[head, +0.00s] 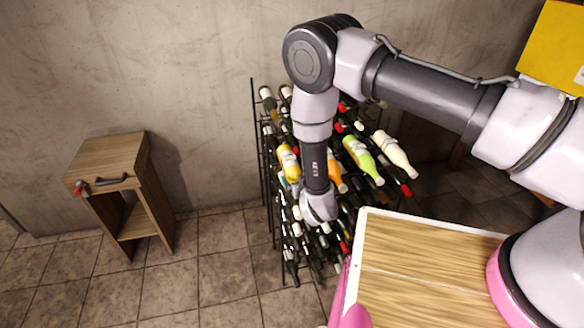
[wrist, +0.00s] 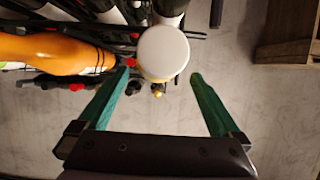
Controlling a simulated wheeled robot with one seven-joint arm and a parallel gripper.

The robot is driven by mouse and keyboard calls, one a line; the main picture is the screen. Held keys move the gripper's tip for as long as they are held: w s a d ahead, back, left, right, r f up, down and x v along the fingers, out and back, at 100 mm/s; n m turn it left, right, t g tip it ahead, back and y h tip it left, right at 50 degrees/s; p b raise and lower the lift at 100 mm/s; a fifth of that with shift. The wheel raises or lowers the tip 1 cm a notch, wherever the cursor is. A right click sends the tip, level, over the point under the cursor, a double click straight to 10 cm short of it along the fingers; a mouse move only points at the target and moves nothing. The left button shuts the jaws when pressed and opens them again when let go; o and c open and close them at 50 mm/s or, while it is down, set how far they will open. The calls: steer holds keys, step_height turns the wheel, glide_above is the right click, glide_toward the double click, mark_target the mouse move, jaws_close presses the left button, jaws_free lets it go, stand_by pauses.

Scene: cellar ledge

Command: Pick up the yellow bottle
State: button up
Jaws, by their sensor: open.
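The yellow bottle (head: 288,162) lies in the wine rack in the head view, just left of my forearm, with a pale label. My gripper (wrist: 160,76) is open, with its two green fingers apart in the wrist view. A round white end (wrist: 163,52) shows between and just beyond the fingertips; I cannot tell which bottle it belongs to. An orange-yellow bottle (wrist: 55,52) lies left of the left finger; I cannot tell whether it is the yellow one. In the head view my wrist is in front of the rack and hides part of it.
The black rack (head: 264,165) holds many dark bottles, plus an orange bottle (head: 338,180), a green bottle (head: 362,158) and a cream bottle (head: 394,153). A wooden cabinet (head: 108,165) stands left. A wood-topped surface (head: 410,260) is at front right. Tiled floor lies clear between cabinet and rack.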

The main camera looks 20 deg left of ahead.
mark_target(293, 170)
steer(key=x, duration=0.6)
steer(key=shift+w, duration=0.45)
steer(key=shift+a, duration=0.1)
steer(key=shift+r, duration=0.1)
jaws_close()
